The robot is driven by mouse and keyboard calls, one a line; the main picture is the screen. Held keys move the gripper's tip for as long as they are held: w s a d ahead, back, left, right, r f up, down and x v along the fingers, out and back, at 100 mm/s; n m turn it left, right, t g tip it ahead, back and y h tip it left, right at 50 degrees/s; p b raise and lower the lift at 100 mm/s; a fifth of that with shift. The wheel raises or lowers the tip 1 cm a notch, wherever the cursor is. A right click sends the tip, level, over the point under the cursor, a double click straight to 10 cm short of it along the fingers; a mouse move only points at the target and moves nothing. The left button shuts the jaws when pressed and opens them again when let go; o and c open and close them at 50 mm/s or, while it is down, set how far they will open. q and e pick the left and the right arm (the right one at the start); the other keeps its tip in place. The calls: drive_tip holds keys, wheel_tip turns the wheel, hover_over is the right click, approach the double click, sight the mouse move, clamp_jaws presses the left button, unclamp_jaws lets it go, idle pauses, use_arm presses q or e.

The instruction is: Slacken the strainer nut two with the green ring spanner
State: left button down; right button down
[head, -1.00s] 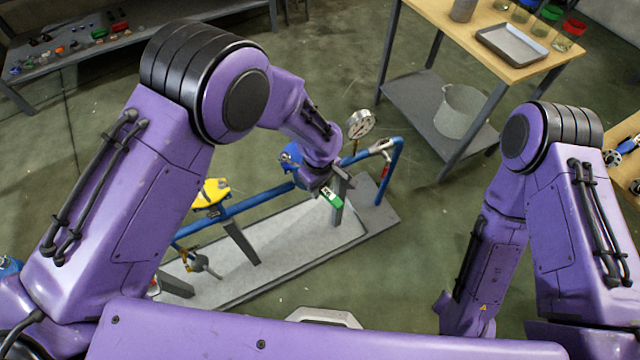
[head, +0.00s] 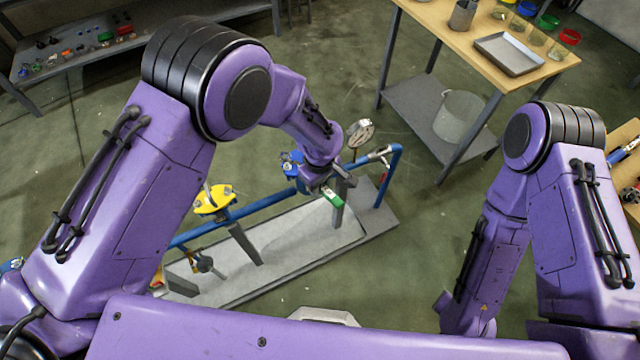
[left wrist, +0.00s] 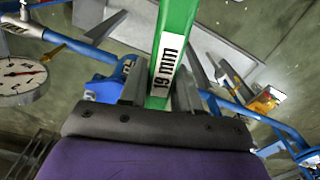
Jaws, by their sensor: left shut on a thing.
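My left gripper (head: 336,186) is over the far part of the blue pipe rig. It is shut on the green ring spanner (head: 331,197), of which only a short green piece shows in the head view. In the left wrist view the spanner (left wrist: 172,55) stands between the fingers with a white "19 mm" label; its ring end is out of frame. A blue strainer body (head: 293,163) sits on the pipe beside the gripper. I cannot make out the strainer nut two, or whether the spanner touches it. My right gripper is not in view; only my right arm shows.
The blue pipe (head: 263,203) runs above a grey base plate (head: 300,243), with a yellow-topped valve (head: 213,200) and a pressure gauge (head: 359,132). A wooden table (head: 480,40) with a tray (head: 510,53) stands behind right. A shelf (head: 90,68) with small parts is back left.

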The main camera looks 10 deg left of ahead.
use_arm(q)
drive_tip(key=r+p, duration=0.1)
drive_tip(key=r, duration=0.1)
drive_tip(key=r+p, duration=0.1)
drive_tip(key=r, duration=0.1)
drive_tip(key=shift+d+p, duration=0.25)
drive_tip(key=shift+p, duration=0.05)
drive_tip(key=shift+f, duration=0.25)
